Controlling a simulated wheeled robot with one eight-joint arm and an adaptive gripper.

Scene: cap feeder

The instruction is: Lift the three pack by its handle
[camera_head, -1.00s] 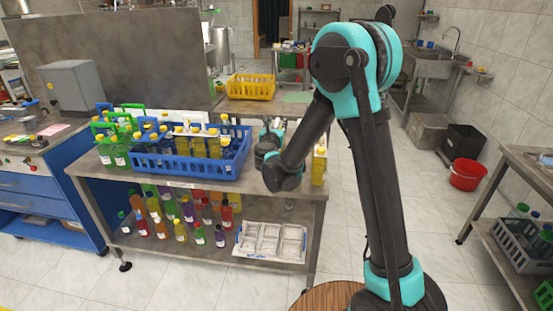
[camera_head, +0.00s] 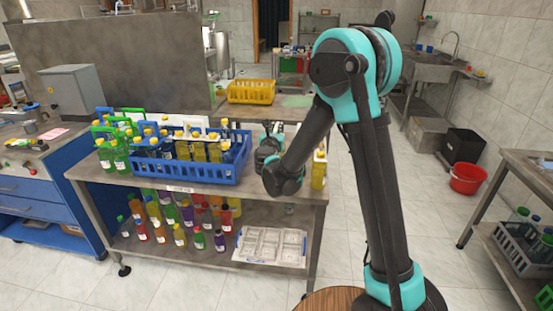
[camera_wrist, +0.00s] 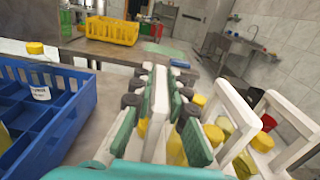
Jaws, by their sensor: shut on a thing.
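My gripper (camera_wrist: 160,105) is shut on a white handle (camera_wrist: 156,100) that stands upright between its finger pads in the wrist view. Yellow caps (camera_wrist: 176,150) show beside and below the fingers, but the pack's bottles are mostly hidden by the gripper. In the head view my gripper is largely hidden behind my wrist, over the right end of the steel table (camera_head: 240,196). A yellow bottle (camera_head: 318,172) stands near that end. I cannot tell whether the held pack is clear of the table.
More white handles (camera_wrist: 237,108) with yellow-capped bottles stand close on the right in the wrist view. A blue crate (camera_head: 190,172) with bottles is on the left. A yellow crate (camera_head: 251,92) sits farther back. Bottles and a clear tray (camera_head: 270,246) fill the lower shelf.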

